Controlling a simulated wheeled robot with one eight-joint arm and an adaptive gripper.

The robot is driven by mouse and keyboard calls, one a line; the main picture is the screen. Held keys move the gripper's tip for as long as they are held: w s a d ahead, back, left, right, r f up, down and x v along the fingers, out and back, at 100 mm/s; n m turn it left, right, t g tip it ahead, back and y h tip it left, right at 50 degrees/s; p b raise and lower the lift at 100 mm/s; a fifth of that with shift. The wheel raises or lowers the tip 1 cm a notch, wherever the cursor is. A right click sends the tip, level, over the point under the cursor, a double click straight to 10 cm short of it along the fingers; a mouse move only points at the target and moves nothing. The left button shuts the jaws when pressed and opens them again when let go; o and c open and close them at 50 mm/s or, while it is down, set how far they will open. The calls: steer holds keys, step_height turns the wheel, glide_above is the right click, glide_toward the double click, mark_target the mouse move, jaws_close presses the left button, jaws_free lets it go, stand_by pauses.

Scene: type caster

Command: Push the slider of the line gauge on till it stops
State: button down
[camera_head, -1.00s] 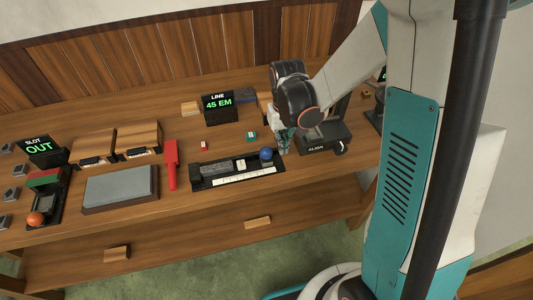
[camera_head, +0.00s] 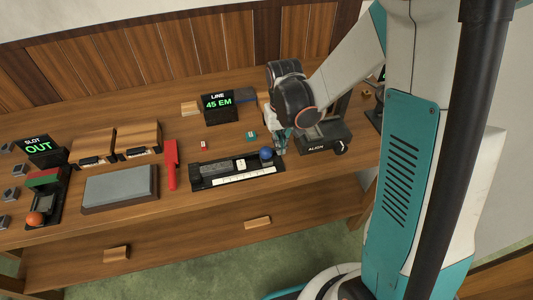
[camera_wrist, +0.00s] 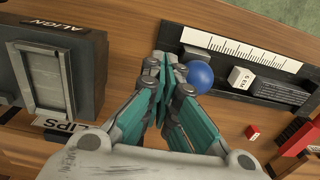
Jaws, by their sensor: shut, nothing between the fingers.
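The line gauge (camera_head: 197,185) is a dark tray with a white ruled scale (camera_head: 245,177) along its front edge. Its slider carries a blue ball knob (camera_head: 266,154), near the tray's right end. In the wrist view the blue ball (camera_wrist: 198,77) sits right beside my fingertips. A white block (camera_wrist: 241,77) and a grey ribbed bar (camera_wrist: 280,91) lie in the gauge beyond the ball. My gripper (camera_head: 281,149) is shut and empty, pointing down at the gauge's right end. In the wrist view my fingertips (camera_wrist: 163,62) are together next to the ball; whether they touch it I cannot tell.
The LINE display (camera_head: 218,104) reads 45 EM. The dark ALIGN device (camera_head: 322,139) stands close to the right of my gripper. A red upright-handled tool (camera_head: 171,165) and a grey slab (camera_head: 120,188) lie left of the gauge. Small red (camera_head: 204,144) and green (camera_head: 251,135) blocks lie behind it.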

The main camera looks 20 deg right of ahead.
steer(key=shift+a, duration=0.15)
steer(key=shift+a, duration=0.25)
steer(key=shift+a+b, duration=0.35)
steer(key=shift+a, duration=0.25)
stand_by(0.9)
steer(key=shift+a, duration=0.2)
steer(key=shift+a+b, duration=0.9)
steer(key=shift+a, duration=2.25)
stand_by(2.8)
